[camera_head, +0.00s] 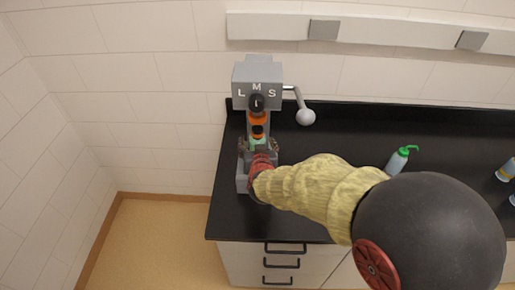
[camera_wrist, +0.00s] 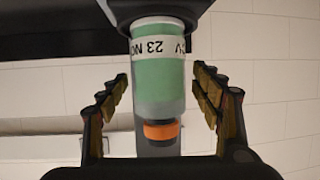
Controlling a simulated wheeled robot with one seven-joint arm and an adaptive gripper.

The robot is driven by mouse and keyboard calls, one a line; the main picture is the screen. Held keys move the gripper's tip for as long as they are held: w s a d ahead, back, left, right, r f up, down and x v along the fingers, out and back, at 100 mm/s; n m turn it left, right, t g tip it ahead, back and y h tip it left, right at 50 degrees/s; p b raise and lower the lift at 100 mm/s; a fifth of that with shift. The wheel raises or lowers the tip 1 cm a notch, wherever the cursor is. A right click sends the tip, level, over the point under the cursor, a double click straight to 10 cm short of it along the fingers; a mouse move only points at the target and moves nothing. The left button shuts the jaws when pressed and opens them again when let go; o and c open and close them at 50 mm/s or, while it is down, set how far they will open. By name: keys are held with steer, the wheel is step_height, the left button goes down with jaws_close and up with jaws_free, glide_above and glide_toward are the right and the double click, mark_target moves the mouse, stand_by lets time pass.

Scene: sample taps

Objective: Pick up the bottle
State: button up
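The bottle (camera_wrist: 158,85) has a green body, a white label band with black print and an orange ring at its neck. In the head view its green part (camera_head: 258,142) shows in front of the grey tap stand marked L, M, S (camera_head: 257,77), mostly hidden by my gripper. My gripper (camera_wrist: 160,92) is open, with one finger on each side of the bottle. A gap shows between the bottle and each finger. In the head view my gripper (camera_head: 259,147) is at the stand, over its grey tray (camera_head: 241,182). I cannot tell what the bottle rests on.
Another bottle (camera_head: 507,170) is at the right edge. A grey round-ended arm (camera_head: 306,116) sticks out right of the stand. The worktop between is clear.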

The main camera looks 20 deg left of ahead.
steer(key=shift+c, duration=1.1)
steer(key=c, duration=1.1)
steer(key=shift+r, duration=0.1)
steer(key=shift+c, duration=1.1)
steer(key=shift+r, duration=0.1)
